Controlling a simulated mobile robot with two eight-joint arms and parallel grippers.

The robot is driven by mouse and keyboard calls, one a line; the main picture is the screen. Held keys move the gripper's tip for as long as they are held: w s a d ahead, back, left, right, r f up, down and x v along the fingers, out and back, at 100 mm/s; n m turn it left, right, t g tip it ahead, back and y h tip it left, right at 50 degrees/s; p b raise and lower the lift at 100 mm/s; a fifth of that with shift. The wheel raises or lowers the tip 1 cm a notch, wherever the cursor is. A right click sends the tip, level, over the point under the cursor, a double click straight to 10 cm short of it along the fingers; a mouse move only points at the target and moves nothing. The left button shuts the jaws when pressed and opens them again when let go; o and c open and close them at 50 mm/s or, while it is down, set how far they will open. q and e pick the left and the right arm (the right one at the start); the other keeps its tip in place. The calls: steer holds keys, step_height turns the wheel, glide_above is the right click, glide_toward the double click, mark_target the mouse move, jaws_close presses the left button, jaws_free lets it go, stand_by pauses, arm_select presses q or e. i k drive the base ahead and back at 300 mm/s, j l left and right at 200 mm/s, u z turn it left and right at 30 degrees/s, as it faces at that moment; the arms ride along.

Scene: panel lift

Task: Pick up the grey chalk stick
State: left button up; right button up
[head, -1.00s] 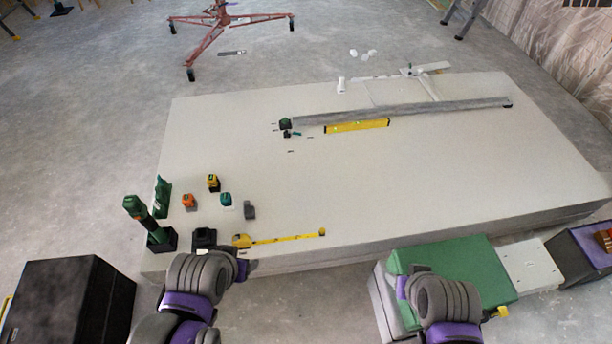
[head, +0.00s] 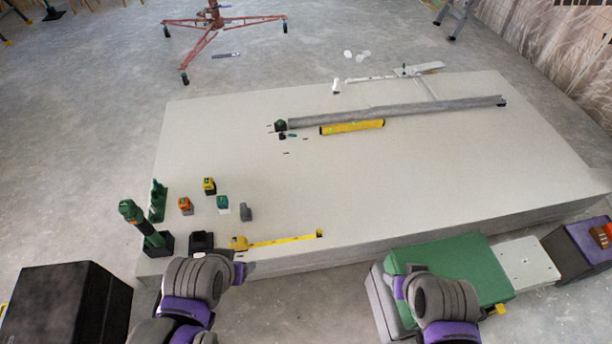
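No grey chalk stick can be made out for certain. Several tiny marks or sticks lie on the pale panel stack (head: 400,170), among them a small dark stick (head: 286,153) and a teal piece (head: 292,136), too small to identify. A small grey upright object (head: 246,212) stands near the panel's left front. My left gripper (head: 240,272) is low at the panel's front left edge, mostly hidden behind my own wrist. My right gripper (head: 398,286) is beside the green-topped box, also mostly hidden. Neither visibly holds anything, and their finger openings do not show.
A yellow level (head: 352,127) and a long grey bar (head: 400,111) lie on the panel. A yellow tape (head: 285,239), black charger (head: 201,242), green tool (head: 135,215) and small coloured blocks crowd its left front. A green-topped box (head: 450,268) stands in front. The panel's middle is clear.

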mark_target(243, 205)
steer(key=j+z, duration=0.15)
steer(key=z, duration=0.75)
steer(key=k+j+z, duration=0.1)
steer(key=j+z, duration=0.2)
steer(key=k+j+z, duration=0.1)
steer(key=j+z, duration=0.2)
steer(key=k+j+z, duration=0.25)
steer(key=k+j, duration=0.2)
steer(key=j, duration=0.2)
steer(key=k+j+z, duration=0.15)
steer(key=j, duration=0.3)
steer(key=k+j, duration=0.3)
steer(key=i+j+z, duration=0.05)
steer(key=j, duration=0.05)
